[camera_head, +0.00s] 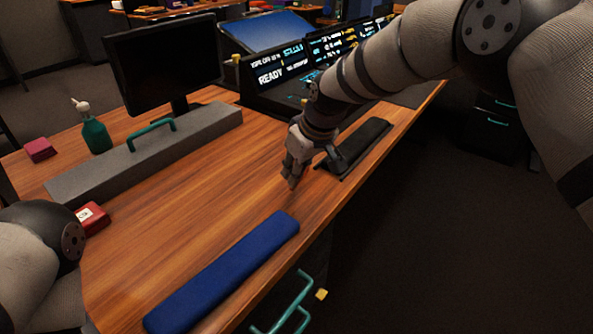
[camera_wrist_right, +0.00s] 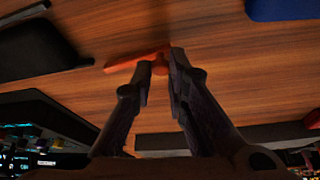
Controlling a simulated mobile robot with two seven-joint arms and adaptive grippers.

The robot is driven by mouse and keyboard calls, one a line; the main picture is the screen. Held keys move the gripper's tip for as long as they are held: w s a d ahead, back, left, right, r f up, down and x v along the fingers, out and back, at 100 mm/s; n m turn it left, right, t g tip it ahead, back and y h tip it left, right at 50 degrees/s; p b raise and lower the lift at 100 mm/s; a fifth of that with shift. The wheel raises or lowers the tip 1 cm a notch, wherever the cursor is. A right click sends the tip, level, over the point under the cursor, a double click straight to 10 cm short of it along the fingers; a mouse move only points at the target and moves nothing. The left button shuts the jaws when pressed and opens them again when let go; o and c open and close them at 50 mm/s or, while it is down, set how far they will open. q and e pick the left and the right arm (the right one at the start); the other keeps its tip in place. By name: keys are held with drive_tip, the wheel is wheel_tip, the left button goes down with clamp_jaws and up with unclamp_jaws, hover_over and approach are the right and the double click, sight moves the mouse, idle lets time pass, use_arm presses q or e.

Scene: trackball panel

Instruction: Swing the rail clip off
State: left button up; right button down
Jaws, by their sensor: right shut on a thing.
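My right gripper (camera_head: 290,180) points down at the wooden desk, just left of a long black bar near the desk's front edge. In the right wrist view its two fingertips (camera_wrist_right: 162,66) are closed on an orange piece, which I take to be the rail clip (camera_wrist_right: 128,61). One flat arm of the clip sticks out to the left of the fingers, over the wood. The fingers cover part of it, and I cannot make out what it is fixed to. In the head view the clip is hidden behind the gripper. My left gripper is out of view.
A blue pad (camera_head: 225,270) lies near the front edge. The black bar (camera_head: 362,146) is beside the gripper. A console with lit screens (camera_head: 280,75), a grey block with a teal handle (camera_head: 85,178), a monitor (camera_head: 165,60), a green bottle (camera_head: 96,136) and a red box (camera_head: 93,218) surround clear wood.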

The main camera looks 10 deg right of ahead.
drive_tip(key=shift+s+f, duration=0.1)
drive_tip(key=shift+f, duration=0.1)
drive_tip(key=c, duration=1.5)
unclamp_jaws()
drive_tip(key=shift+c, duration=0.2)
drive_tip(key=shift+r, duration=0.1)
drive_tip(key=shift+d+r, duration=0.1)
drive_tip(key=shift+r, duration=0.25)
drive_tip(key=v, duration=1.1)
